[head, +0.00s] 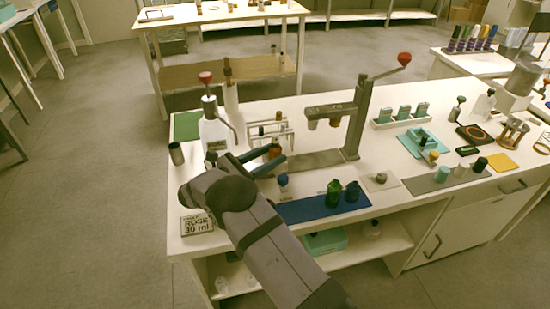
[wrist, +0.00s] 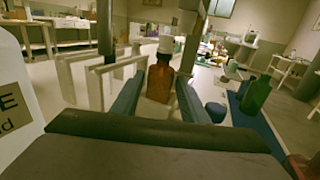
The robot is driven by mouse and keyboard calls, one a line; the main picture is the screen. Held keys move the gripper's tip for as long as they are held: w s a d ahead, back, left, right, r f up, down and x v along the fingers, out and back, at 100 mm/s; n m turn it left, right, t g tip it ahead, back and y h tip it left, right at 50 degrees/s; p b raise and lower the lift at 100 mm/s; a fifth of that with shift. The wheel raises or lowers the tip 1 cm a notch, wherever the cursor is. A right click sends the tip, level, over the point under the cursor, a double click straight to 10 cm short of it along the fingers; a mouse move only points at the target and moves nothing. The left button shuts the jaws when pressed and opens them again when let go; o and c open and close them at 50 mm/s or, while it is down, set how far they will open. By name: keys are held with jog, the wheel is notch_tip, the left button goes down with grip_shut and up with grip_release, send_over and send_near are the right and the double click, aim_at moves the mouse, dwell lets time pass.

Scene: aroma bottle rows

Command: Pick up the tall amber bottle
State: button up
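In the wrist view my gripper (wrist: 161,80) shows a narrow gap beside the bottle. I cannot tell how far the fingertips reach along it.
A white pump bottle (head: 214,135) stands close to the left of my gripper. A white rack (head: 268,132) and a grey press (head: 352,120) stand behind.

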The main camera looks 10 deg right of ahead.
jog(key=c, duration=0.8)
jog(key=shift+r, duration=0.1)
notch_tip(320, 180, up, 24)
jog(key=p, duration=0.7)
dwell(0.6)
